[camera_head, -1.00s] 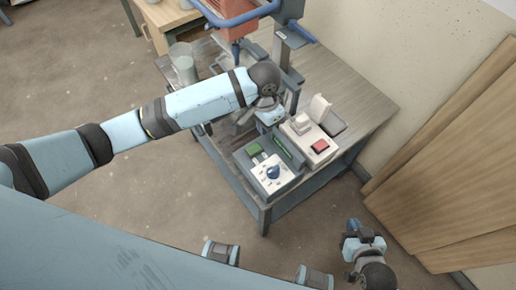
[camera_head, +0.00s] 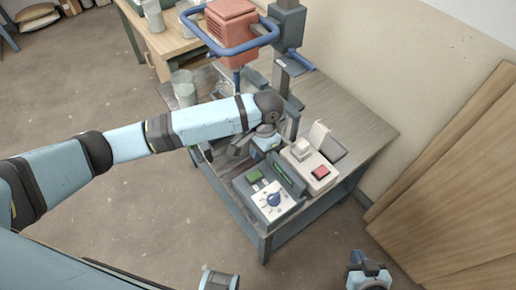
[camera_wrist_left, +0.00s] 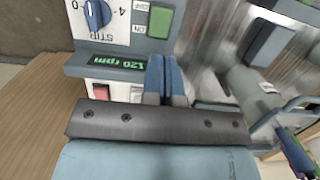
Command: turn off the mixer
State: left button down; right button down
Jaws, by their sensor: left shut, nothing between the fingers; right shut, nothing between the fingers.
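The mixer's orange-red motor head (camera_head: 232,28) stands at the back of the bench. Its control box (camera_head: 262,222) has a blue dial (camera_head: 274,199) and a green switch (camera_head: 254,176). In the left wrist view the green switch (camera_wrist_left: 160,21) is marked ON and OFF, the dial (camera_wrist_left: 97,13) is marked STIR, and the green display (camera_wrist_left: 119,64) reads 120 rpm. My left gripper (camera_head: 266,141) is shut and empty, above the box's back edge; its fingertips (camera_wrist_left: 165,62) appear beside the display, and contact cannot be told. My right gripper (camera_head: 366,268) is shut, low at the right, away from the bench.
A white box with a red button (camera_head: 320,172) stands right of the control box. A clear container (camera_head: 184,88) stands at the bench's back left. The bench's right part (camera_head: 355,115) is bare. Wooden boards (camera_head: 450,170) lean against the wall at the right.

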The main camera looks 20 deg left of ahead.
aim_at(250, 180)
pick_arm(q)
jog(key=f, duration=0.3)
jog(key=s+f, duration=0.1)
jog(key=f, duration=0.2)
jog(key=a+f, duration=0.1)
jog(key=f, duration=0.3)
jog(key=shift+s, duration=0.2)
jog(key=t+h+p, duration=0.1)
jog(key=p, duration=0.1)
jog(key=s+t+p, duration=0.1)
jog(key=p, duration=0.1)
jog(key=shift+s+a+f+h, duration=0.2)
jog(key=shift+a+f+h, duration=0.15)
jog(key=shift+a+h, duration=0.05)
jog(key=shift+f, duration=0.2)
jog(key=shift+s+f, duration=0.1)
jog(key=shift+f, duration=0.2)
jog(key=shift+r, duration=0.1)
jog(key=shift+w+d+r, duration=0.2)
jog(key=shift+w+d, duration=0.15)
jog(key=shift+w+d+r+t, duration=0.1)
jog(key=shift+t, duration=0.2)
